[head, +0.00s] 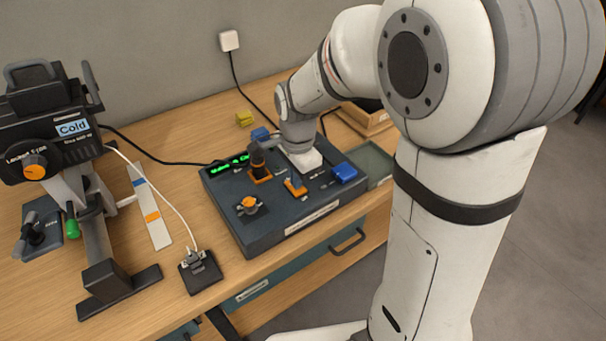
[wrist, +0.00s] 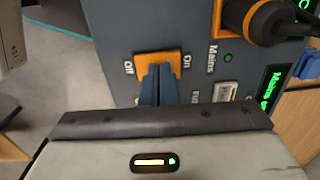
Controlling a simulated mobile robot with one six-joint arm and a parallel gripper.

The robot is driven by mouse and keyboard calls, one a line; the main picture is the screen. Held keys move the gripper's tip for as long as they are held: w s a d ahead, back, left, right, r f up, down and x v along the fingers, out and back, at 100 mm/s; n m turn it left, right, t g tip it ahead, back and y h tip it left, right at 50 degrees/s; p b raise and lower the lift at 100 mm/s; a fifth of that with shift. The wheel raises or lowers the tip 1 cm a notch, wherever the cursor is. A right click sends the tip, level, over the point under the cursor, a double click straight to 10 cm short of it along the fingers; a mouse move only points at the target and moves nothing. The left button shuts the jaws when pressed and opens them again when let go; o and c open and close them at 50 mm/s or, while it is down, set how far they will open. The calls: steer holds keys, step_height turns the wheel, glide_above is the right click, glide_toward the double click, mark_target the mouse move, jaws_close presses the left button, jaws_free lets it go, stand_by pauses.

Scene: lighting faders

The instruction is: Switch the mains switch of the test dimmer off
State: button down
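The test dimmer is a dark blue-grey console (head: 262,222) on the bench. Its mains switch has an orange plate (wrist: 141,66) between the labels Off, at left, and On, at right, in the wrist view; the plate also shows in the head view (head: 294,189). My gripper (wrist: 160,72) has its two blue fingers close together, shut, with their tips over the right part of the plate, towards On. The switch's lever is not visible, and I cannot tell whether the tips touch it. A green display (wrist: 270,92) on the dimmer begins with "Mains"; its end is cut off.
A blue block (head: 344,172) sits at the console's right. A heavy-based stand (head: 104,280) and a plug on a black block (head: 200,272) are at left. Wooden trays (head: 366,118) lie behind.

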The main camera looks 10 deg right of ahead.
mark_target(302, 190)
step_height(302, 190, up, 14)
steer(key=p, duration=0.2)
steer(key=shift+s+d, duration=0.25)
steer(key=shift+s, duration=0.15)
steer(key=shift+s, duration=0.1)
steer(key=s+d+f+n+t, duration=0.1)
steer(key=s+d+f+n, duration=0.1)
steer(key=s+d+n, duration=0.2)
steer(key=s+d+f+n+t, duration=0.1)
steer(key=s+d+n, duration=0.3)
steer(key=s+n, duration=0.4)
steer(key=shift+s+d+f+n, duration=0.3)
steer(key=shift+s+f+n, duration=0.1)
steer(key=shift+s, duration=0.7)
